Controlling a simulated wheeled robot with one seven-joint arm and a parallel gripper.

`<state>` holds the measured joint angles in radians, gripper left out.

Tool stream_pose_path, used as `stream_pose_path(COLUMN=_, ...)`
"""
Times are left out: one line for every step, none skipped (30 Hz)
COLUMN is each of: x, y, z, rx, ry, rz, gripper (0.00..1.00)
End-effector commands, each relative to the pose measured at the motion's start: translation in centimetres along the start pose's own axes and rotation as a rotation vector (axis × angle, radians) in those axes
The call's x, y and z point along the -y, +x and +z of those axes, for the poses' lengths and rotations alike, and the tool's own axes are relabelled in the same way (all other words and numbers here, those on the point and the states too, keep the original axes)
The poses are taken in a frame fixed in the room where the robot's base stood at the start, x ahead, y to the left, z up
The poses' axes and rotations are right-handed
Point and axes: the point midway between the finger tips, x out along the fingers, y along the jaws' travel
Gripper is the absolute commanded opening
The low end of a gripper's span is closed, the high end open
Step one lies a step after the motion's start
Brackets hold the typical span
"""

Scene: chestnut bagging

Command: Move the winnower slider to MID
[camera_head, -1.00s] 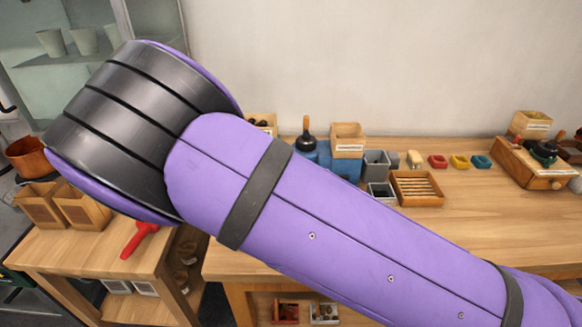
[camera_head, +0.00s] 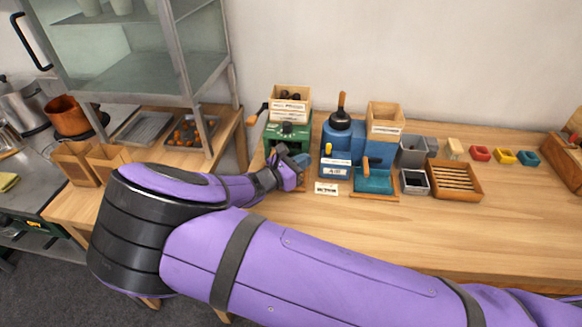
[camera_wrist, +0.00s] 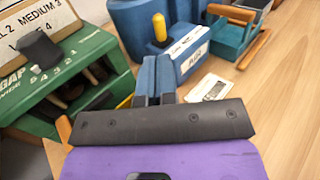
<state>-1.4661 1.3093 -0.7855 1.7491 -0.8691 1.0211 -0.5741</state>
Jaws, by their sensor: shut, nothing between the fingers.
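A blue machine (camera_head: 337,135) with a yellow knob (camera_head: 329,149) stands at the back of the bench; it appears to be the winnower. In the wrist view the yellow knob (camera_wrist: 159,28) stands upright on the blue body (camera_wrist: 140,12), beside a white label too blurred to read surely. The slider's setting cannot be read. My gripper (camera_head: 304,160) is at the front left of the blue machine, near the green machine. In the wrist view my gripper's blue fingers (camera_wrist: 156,76) are together and empty, apart from the yellow knob and pointing toward it.
A green machine (camera_head: 286,132) marked GAP stands close on the left, with a crank and a box on top. A white card (camera_head: 327,188) lies in front of the blue machine. A blue tray (camera_head: 374,182) and slatted wooden tray (camera_head: 455,196) are rightward. The front bench is clear.

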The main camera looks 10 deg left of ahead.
Motion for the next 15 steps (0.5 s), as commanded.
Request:
stream_pose_path(x=0.1, y=1.0, z=-0.1, rx=0.002, ry=-0.002, rz=-0.002, gripper=0.00)
stream_pose_path(x=0.0, y=1.6, z=-0.1, rx=0.002, ry=-0.001, rz=-0.001, gripper=0.00)
stream_pose_path(x=0.0, y=2.3, z=0.0, rx=0.003, ry=-0.001, rz=-0.001, gripper=0.00)
stream_pose_path(x=0.0, y=2.8, z=0.0, rx=0.002, ry=-0.001, rz=-0.001, gripper=0.00)
stream_pose_path(x=0.0, y=3.3, z=0.0, rx=0.001, ry=-0.001, rz=-0.001, gripper=0.00)
stream_pose_path(x=0.0, y=3.9, z=0.0, rx=0.002, ry=0.000, rz=-0.001, gripper=0.00)
stream_pose_path(x=0.0, y=4.3, z=0.0, rx=0.001, ry=0.000, rz=-0.001, gripper=0.00)
stream_pose_path(x=0.0, y=4.6, z=0.0, rx=0.001, ry=0.000, rz=-0.001, gripper=0.00)
stream_pose_path(x=0.0, y=5.0, z=0.0, rx=0.001, ry=-0.001, rz=-0.001, gripper=0.00)
stream_pose_path(x=0.0, y=5.3, z=-0.1, rx=0.001, ry=-0.001, rz=0.000, gripper=0.00)
stream_pose_path(x=0.0, y=5.6, z=-0.1, rx=0.000, ry=0.000, rz=0.000, gripper=0.00)
stream_pose_path(x=0.0, y=5.9, z=-0.1, rx=0.000, ry=0.000, rz=0.000, gripper=0.00)
stream_pose_path(x=0.0, y=6.0, z=0.0, rx=0.000, ry=0.000, rz=0.000, gripper=0.00)
stream_pose_path(x=0.0, y=6.2, z=0.0, rx=0.000, ry=0.000, rz=0.000, gripper=0.00)
stream_pose_path(x=0.0, y=6.3, z=0.0, rx=0.000, ry=0.000, rz=0.000, gripper=0.00)
